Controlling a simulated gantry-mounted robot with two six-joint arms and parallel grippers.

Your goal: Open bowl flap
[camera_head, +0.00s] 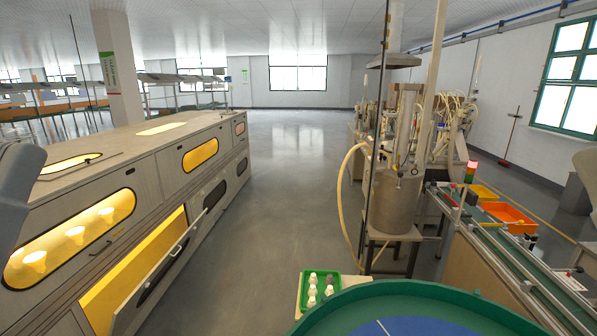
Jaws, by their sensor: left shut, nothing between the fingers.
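The grey cabinet row (140,170) runs along the left, with glowing oval windows. A lower flap (160,272) with a bar handle is tilted outward, and a yellow interior shows behind it. A second lower flap (214,194), farther along, looks closed. I cannot tell which part is the bowl flap. A large round green rim (400,290) with a blue inside, perhaps a bowl, is cut off at the bottom right. My right gripper is not in view.
A green tray (308,308) with several white bulbs stands by the round rim. A steel tank (392,205) with hoses stands at centre right. A green conveyor (510,250) and an orange bin (508,216) are at right. The floor aisle (285,200) is clear.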

